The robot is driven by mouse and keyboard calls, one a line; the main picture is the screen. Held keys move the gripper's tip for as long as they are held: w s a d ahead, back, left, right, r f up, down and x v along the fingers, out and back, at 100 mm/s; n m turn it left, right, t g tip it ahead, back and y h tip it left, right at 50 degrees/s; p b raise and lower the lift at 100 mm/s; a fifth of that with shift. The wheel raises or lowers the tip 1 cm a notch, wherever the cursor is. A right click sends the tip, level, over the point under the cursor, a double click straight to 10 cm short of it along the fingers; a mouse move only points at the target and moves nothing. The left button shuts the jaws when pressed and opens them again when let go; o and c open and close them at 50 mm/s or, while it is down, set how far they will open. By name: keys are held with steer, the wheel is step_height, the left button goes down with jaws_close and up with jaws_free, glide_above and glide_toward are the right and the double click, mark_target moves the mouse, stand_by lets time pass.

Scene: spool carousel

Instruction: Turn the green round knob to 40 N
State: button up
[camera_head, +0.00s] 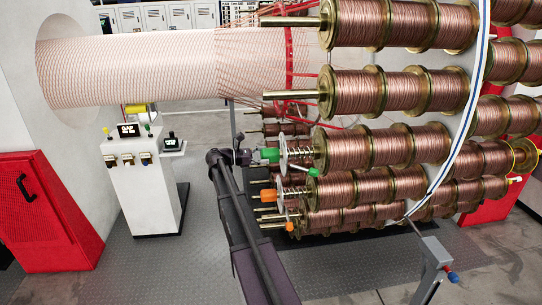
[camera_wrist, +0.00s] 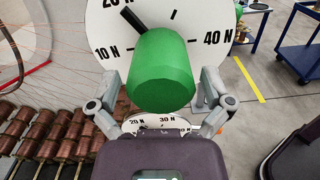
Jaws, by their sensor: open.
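The green round knob (camera_wrist: 163,72) sticks out from a white dial (camera_wrist: 100,25) in the wrist view. The dial shows 10 N at left, part of 20 N at upper left and 40 N at right. A thick black pointer is at about 20 N. In the head view the green knob (camera_head: 270,155) is at the end of a spool shaft. My gripper (camera_wrist: 160,82) is open, with one finger on each side of the knob; contact is unclear. In the head view my gripper (camera_head: 236,157) is just left of the knob.
A lower dial (camera_wrist: 155,121) shows partly behind my gripper. Orange knobs (camera_head: 271,195) sit below the green one. Copper spools (camera_head: 365,150) fill the right side. A control console (camera_head: 143,180) and red cabinet (camera_head: 48,210) stand left, with open floor between.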

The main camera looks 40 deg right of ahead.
steer(key=shift+x, duration=1.1)
steer(key=c, duration=1)
